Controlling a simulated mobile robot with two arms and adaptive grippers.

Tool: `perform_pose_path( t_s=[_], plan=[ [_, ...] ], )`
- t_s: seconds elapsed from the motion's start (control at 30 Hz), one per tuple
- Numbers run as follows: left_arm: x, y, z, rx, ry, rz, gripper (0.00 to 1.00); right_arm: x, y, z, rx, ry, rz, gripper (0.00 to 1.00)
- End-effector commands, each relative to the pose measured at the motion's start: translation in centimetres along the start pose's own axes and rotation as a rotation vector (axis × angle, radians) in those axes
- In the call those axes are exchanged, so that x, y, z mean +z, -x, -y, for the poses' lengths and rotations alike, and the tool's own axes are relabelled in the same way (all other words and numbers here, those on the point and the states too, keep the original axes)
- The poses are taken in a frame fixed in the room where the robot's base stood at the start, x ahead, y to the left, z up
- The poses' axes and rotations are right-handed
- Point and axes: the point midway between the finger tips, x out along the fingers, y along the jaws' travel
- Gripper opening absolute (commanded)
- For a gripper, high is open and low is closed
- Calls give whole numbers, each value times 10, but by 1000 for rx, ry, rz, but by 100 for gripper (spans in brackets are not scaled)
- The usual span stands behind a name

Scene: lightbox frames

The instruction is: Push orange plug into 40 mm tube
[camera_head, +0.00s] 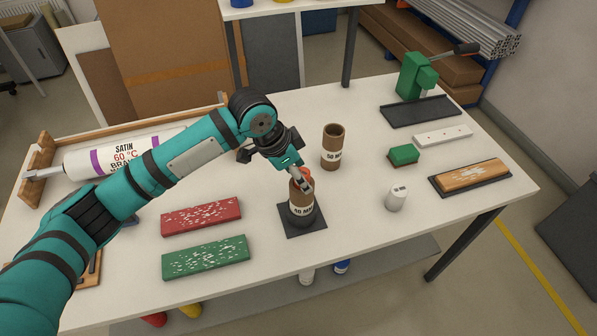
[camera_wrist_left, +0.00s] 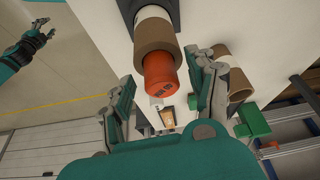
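The tube marked 40 MM (camera_head: 302,208) is brown and stands upright in a black holder on a dark square base (camera_head: 303,228). The orange plug (camera_wrist_left: 160,75) protrudes from the tube's mouth (camera_wrist_left: 157,42); how deep it sits is hidden. In the head view the plug (camera_head: 306,174) is partly covered by my left gripper (camera_head: 303,178), which is just above the tube. In the left wrist view my left fingers (camera_wrist_left: 165,92) are spread, one on each side of the plug, with gaps. My right gripper (camera_wrist_left: 42,32) shows at the upper left of that view, empty, its fingers apart.
A wider brown tube marked 50 MM (camera_head: 332,150) stands close behind. Red (camera_head: 201,216) and green (camera_head: 205,257) speckled boards lie to the left. The table's front right is clear.

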Motion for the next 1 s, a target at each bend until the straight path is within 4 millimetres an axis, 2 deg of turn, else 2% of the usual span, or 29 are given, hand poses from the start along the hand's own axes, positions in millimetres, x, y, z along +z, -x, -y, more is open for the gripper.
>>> perform_pose_path(
  t_s=[0.17,0.27,0.7,0.83,1.0],
  plan=[
    [-1,3,0,-1,-1,-1,58,0,-1,0,0,0,0,40],
    [-2,12,0,-1,0,-3,58,1,-3,0,0,0,0,40],
    [-2,100,1,-3,-1,-3,58,2,-18,2,-2,-1,0,40],
    [-1,115,1,-1,0,-1,58,1,-20,4,-4,-1,-1,40],
    [-1,122,0,0,0,0,58,1,-20,5,-6,-2,-1,40]
  ],
)
